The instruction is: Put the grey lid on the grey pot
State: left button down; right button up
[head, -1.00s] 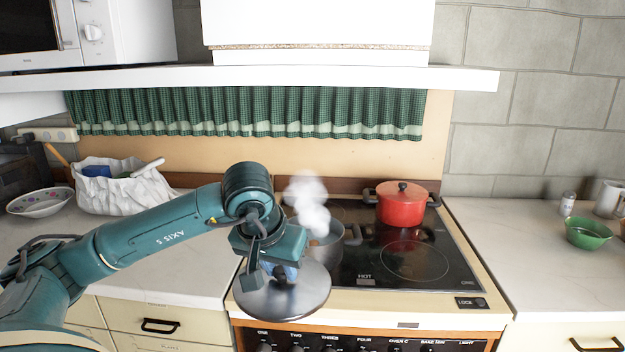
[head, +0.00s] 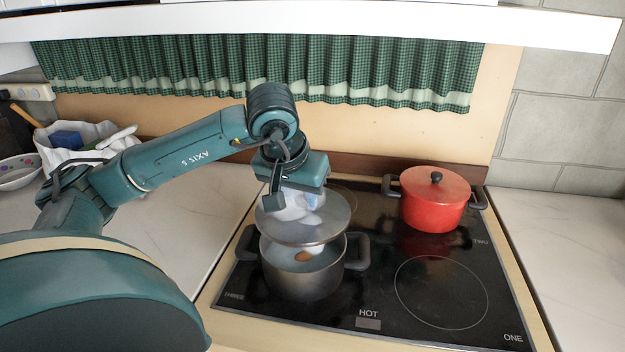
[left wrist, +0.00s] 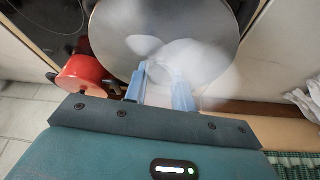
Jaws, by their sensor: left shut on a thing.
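The grey lid (head: 328,228) is held level or nearly so above the grey pot (head: 302,286), on the front left of the hob. My left gripper (head: 295,203) is shut on the lid from above; steam and the gripper hide its knob. A gap shows between lid and pot, and the pot's front opening is visible, with liquid and something brownish inside. In the left wrist view the lid (left wrist: 112,35) fills the top middle, beyond the blue fingers of the gripper (left wrist: 159,88). My right gripper is not in view.
A red pot (head: 436,207) with its lid on stands at the back right of the black hob (head: 440,295), which is marked HOT. A white bag (head: 95,143) and a bowl (head: 18,172) sit on the left counter. The right counter's visible part is clear.

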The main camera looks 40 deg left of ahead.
aim_at(298, 216)
pick_arm(q)
jog(key=shift+w, duration=0.1)
jog(key=shift+s+f+b, duration=0.25)
jog(key=shift+f+b, duration=0.25)
notch_tip(298, 216, down, 4)
jog(key=b, duration=0.3)
jog(key=shift+w, duration=0.1)
jog(key=shift+f+b, duration=0.6)
jog(key=shift+b, duration=0.05)
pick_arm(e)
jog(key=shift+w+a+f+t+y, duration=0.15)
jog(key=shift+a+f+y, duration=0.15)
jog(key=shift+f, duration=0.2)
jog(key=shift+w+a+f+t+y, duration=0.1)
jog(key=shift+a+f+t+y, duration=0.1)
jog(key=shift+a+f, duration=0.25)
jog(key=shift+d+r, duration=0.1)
pick_arm(q)
jog(key=c, duration=1.1)
grip_release()
jog(key=p+v, duration=0.1)
jog(key=v, duration=1.2)
jog(key=shift+d+r+p, duration=0.1)
jog(key=shift+p, duration=0.3)
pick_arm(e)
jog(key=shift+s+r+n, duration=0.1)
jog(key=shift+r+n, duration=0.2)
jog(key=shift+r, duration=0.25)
